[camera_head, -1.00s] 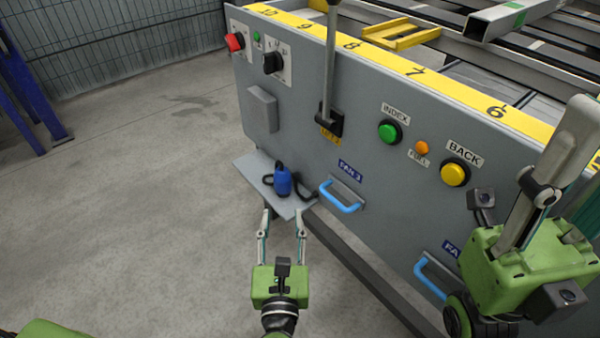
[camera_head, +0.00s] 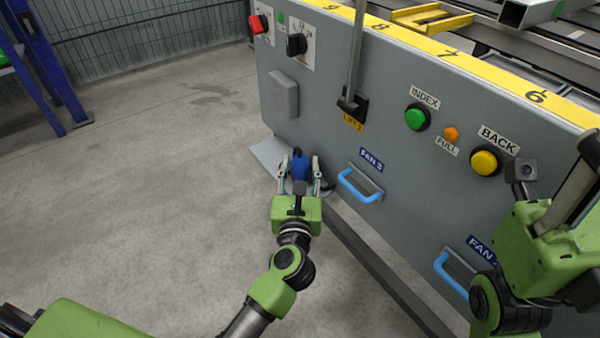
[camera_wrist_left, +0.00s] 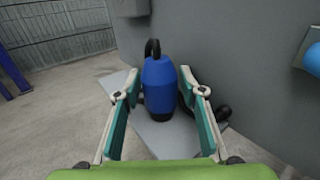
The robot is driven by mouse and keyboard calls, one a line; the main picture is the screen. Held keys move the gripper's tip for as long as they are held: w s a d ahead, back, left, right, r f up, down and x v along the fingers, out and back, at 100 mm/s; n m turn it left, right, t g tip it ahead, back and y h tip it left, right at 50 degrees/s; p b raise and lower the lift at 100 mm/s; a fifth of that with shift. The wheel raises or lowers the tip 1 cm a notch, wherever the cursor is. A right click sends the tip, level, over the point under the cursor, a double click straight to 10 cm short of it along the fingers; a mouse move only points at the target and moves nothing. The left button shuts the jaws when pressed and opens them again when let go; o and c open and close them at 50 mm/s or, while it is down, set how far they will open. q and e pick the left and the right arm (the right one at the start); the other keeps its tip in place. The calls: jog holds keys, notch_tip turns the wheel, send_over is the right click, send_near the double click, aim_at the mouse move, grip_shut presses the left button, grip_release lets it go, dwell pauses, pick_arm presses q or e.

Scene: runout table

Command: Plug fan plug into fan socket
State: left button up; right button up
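The blue fan plug (camera_head: 300,166) stands upright on a small grey shelf at the foot of the grey panel. In the left wrist view the plug (camera_wrist_left: 160,86) shows a black cable looping from its top and black cable behind it on the right. My left gripper (camera_head: 300,172) is open, with its fingers on either side of the plug; in the wrist view (camera_wrist_left: 160,108) gaps show between both fingers and the plug. A fan socket is not clearly identifiable; the grey box (camera_head: 284,94) is on the panel above the shelf.
The shelf (camera_head: 268,153) juts from the panel. Blue handles (camera_head: 358,186) stick out beside the FAN 3 label (camera_head: 371,160) and lower right. A lever (camera_head: 355,60), green button (camera_head: 416,117) and yellow button (camera_head: 485,162) project from the panel.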

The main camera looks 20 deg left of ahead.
pick_arm(q)
jog(key=shift+w, duration=0.2)
jog(key=c, duration=1)
jog(key=shift+r, duration=0.25)
